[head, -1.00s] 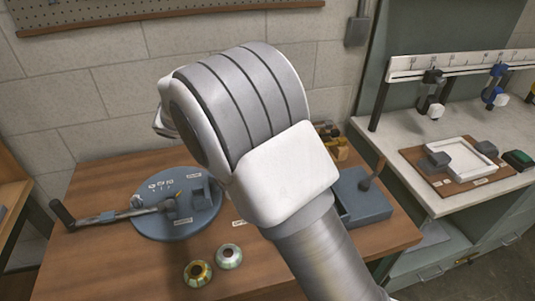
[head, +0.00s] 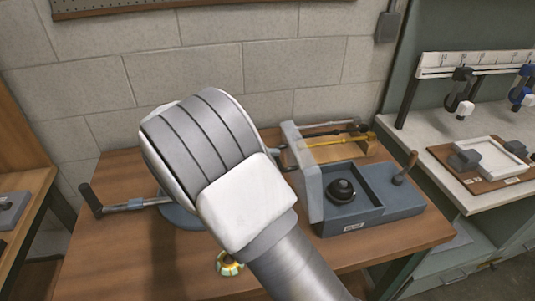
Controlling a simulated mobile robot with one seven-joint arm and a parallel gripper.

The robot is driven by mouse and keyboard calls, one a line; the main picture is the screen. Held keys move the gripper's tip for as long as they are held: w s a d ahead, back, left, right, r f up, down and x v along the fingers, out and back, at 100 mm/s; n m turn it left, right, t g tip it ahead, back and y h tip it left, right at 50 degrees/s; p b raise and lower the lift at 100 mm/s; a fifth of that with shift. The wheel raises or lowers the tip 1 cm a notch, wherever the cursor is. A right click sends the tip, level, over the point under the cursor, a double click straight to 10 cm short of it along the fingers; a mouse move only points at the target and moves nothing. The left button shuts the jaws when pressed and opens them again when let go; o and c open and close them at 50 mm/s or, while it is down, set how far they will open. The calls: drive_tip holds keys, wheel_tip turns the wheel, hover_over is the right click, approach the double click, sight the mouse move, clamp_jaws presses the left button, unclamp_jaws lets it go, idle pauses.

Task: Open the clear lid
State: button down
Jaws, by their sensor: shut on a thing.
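A blue-grey box (head: 378,216) with a raised wall stands at the right of the wooden bench. A black domed part (head: 341,191) sits in its recess. A pale grey-blue panel (head: 311,188) stands upright along the box's left side. It looks like a lid, but I cannot tell whether it is clear or how it is joined. My arm's big white and grey joint fills the middle of the head view, left of the box. My gripper is hidden behind it, so its jaws and anything in them do not show.
A small patterned ring (head: 229,264) lies at the bench front, partly behind my arm. A round blue base (head: 182,216) and a dark-handled rod (head: 120,207) are at the left. A yellow-handled tool (head: 335,135) lies behind the box. A wooden-handled lever (head: 404,170) rises at its right.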

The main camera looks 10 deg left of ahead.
drive_tip(key=shift+d+f, duration=0.2)
drive_tip(key=shift+f, duration=0.25)
drive_tip(key=c, duration=0.9)
unclamp_jaws()
drive_tip(key=shift+w, duration=0.1)
drive_tip(key=shift+r, duration=0.15)
drive_tip(key=shift+a, duration=0.15)
drive_tip(key=v, duration=1.7)
drive_tip(key=shift+a, duration=0.1)
